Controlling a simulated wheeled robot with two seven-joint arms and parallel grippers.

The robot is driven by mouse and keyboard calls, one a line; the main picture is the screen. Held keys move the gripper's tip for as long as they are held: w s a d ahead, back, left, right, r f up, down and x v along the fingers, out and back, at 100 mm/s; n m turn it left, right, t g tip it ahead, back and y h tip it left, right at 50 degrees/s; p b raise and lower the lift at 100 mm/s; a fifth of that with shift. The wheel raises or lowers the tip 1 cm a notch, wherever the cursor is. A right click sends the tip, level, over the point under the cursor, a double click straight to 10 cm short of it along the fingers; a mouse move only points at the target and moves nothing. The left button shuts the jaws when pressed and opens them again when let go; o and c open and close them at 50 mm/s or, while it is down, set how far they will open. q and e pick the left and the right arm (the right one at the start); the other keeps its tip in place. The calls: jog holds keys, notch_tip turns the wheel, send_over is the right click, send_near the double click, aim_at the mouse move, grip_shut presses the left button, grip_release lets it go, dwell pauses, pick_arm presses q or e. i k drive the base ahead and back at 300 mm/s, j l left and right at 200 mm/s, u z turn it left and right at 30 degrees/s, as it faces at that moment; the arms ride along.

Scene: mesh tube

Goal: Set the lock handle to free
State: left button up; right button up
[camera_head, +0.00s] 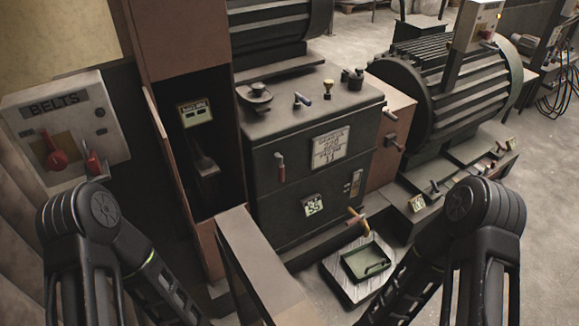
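I cannot tell which handle is the lock handle; no label reading lock or free is legible.
A tall brown open cabinet (180,45) stands between panel and gearbox. A brown ledge (250,262) juts toward me. A green tray (368,262) lies on a metal plate at the gearbox's foot. A ribbed motor (460,95) stands at right. Concrete floor (548,210) is open at far right.

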aim_at(281, 165)
jog(key=l, duration=0.4)
jog(key=i+l+z, duration=0.1)
jog(key=l, duration=0.3)
jog(key=i+l, duration=0.15)
jog(key=l, duration=0.25)
jog(key=l+z, duration=0.1)
jog(key=l, duration=0.3)
jog(key=i+l, duration=0.15)
jog(key=l, duration=0.25)
